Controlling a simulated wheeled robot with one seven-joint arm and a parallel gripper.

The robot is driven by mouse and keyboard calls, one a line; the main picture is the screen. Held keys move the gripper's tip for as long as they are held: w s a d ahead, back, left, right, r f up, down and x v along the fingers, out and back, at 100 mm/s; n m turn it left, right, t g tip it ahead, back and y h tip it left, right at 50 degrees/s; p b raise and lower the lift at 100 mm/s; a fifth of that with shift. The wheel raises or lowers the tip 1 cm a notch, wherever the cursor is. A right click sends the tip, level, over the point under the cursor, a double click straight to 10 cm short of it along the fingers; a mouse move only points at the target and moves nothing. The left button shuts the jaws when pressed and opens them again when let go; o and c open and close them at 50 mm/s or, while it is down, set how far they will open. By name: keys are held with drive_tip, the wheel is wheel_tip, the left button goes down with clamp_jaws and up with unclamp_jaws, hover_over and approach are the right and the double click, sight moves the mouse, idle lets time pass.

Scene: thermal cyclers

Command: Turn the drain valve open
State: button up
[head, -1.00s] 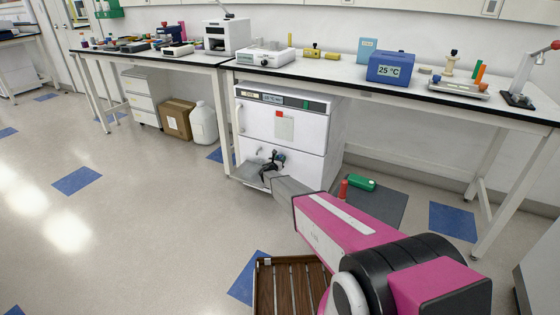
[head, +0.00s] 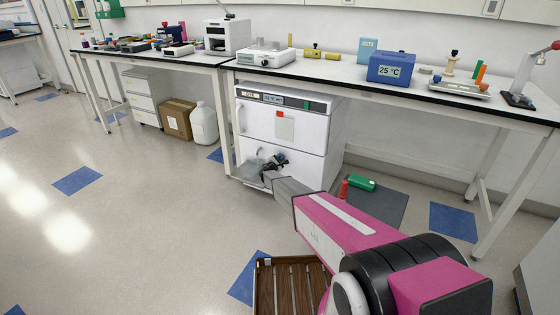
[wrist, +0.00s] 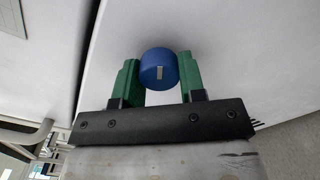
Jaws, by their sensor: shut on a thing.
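The drain valve's round blue knob (wrist: 158,70) shows in the wrist view with a short white mark on its face, against the white front of the appliance. My gripper (wrist: 157,76) has its two green fingers on either side of the knob and is shut on it. In the head view my gripper (head: 273,164) is at the lower front of the white under-bench appliance (head: 300,135). The valve there is mostly hidden behind the gripper and too small to read.
A green bottle (head: 361,183) and a red bottle (head: 343,189) are on a dark mat (head: 385,204) to the right. The bench (head: 440,96) overhangs the appliance. Floor to the left is clear.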

drive_tip(key=m, duration=0.5)
drive_tip(key=shift+m, duration=0.4)
idle(0.4)
drive_tip(key=o, duration=0.9)
drive_tip(key=v, duration=1.1)
